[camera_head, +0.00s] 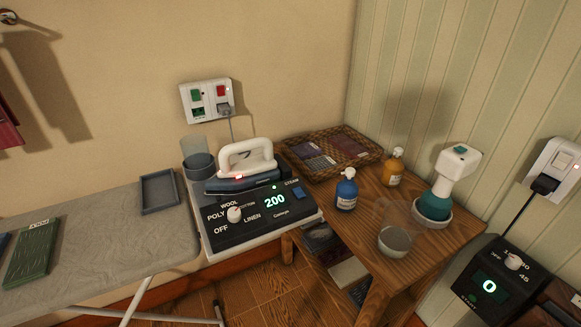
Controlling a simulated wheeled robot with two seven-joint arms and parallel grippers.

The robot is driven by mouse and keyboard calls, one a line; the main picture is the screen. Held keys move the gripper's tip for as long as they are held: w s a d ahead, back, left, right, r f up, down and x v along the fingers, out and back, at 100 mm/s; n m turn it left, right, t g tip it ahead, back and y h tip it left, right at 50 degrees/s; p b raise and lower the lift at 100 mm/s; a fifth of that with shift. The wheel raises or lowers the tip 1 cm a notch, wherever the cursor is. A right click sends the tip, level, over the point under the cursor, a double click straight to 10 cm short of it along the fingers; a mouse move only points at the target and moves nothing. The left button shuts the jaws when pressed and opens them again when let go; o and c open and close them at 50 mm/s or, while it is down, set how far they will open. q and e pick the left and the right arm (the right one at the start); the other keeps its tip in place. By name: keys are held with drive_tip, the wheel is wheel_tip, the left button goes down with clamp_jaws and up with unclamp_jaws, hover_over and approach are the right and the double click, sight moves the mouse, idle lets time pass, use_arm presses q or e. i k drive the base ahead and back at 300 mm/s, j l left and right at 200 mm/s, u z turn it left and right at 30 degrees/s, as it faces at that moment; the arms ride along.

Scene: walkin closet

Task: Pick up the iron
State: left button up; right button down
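The iron (247,161) has a white loop handle and a dark blue-grey body with a small red light. It rests on the back part of a black control station (262,219), which has a white dial and a lit green "200". The iron's handle is uppermost and unobstructed. Neither of my grippers shows in the head view.
An ironing board (95,235) with a grey tray (160,191) is left of the station. Grey cups (199,166) stand close behind the iron's left end. On the wooden table (355,226) are a wicker basket (369,160), blue bottle (346,190), orange bottle (393,171), glass bowl (394,243) and white-teal sprayer (436,207).

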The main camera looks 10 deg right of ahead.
sight(253, 172)
drive_tip(key=i+j, duration=0.1)
drive_tip(key=j, duration=0.3)
drive_tip(key=i+j, duration=0.1)
drive_tip(key=j, duration=0.3)
drive_tip(key=i+j, duration=0.1)
drive_tip(key=j, duration=0.75)
drive_tip(key=i, duration=0.05)
